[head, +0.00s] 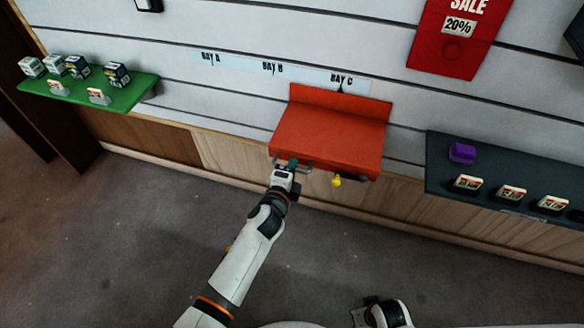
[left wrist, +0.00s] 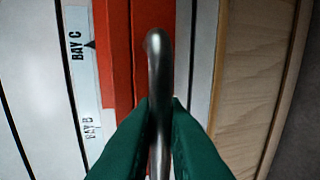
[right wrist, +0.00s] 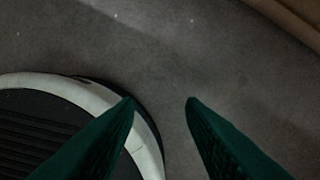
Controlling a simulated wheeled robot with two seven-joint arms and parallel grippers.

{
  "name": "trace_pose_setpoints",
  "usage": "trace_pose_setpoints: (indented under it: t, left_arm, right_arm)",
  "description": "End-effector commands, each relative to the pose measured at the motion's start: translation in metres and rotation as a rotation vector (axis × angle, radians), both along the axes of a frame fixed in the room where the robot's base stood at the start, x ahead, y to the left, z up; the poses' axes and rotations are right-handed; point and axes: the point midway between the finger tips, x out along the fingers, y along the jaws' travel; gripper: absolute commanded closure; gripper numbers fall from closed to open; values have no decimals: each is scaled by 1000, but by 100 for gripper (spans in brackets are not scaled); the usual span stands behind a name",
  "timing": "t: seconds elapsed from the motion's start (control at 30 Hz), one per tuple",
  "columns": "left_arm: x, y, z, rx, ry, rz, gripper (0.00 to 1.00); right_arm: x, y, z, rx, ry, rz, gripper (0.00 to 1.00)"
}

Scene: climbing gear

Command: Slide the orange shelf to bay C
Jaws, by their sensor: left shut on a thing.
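The orange shelf (head: 330,138) hangs on the slatted wall, its upright back panel below the BAY C label (head: 341,79). The label's black pointer is near the middle of the panel's top edge. My left gripper (head: 291,166) is at the shelf's front left corner. In the left wrist view its green fingers (left wrist: 159,108) are shut on a grey metal handle (left wrist: 158,60), with the orange shelf (left wrist: 124,50) behind. A yellow knob (head: 336,181) hangs under the shelf's front edge. My right gripper (right wrist: 160,102) is open and empty above the floor.
A green shelf (head: 120,98) with small boxes is at left. A dark shelf (head: 480,190) with a purple object (head: 462,153) and several tags is at right, close to the orange shelf. BAY A (head: 210,57) and BAY B (head: 272,68) have bare wall below.

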Motion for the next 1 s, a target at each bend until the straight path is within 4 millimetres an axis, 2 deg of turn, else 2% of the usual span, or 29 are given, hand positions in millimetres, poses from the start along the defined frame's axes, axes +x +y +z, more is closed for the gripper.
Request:
trace_pose_setpoints:
  t: [0.13,0.17,0.2,0.47,0.57,0.67,0.8,1.0]
  left_arm:
    - [-1,0,-1,1,2,0,100]
    - [-1,0,-1,1,2,0,86]
    - [-1,0,-1,1,2,0,83]
    - [-1,1,0,1,1,1,83]
    - [-6,3,1,1,2,2,83]
    - [-20,7,5,1,3,2,83]
    - [-48,16,11,1,5,1,83]
    - [-86,29,18,0,4,0,83]
  right_arm:
    - [1,1,0,1,-1,0,64]
    - [1,1,0,1,-1,0,64]
    - [1,1,0,1,-2,0,64]
    - [1,1,1,1,-4,0,64]
    - [2,0,2,2,-10,0,64]
    - [-7,-2,-14,-2,7,3,64]
    - [-21,-4,-32,-4,23,5,64]
    - [-36,-6,-50,-5,33,8,64]
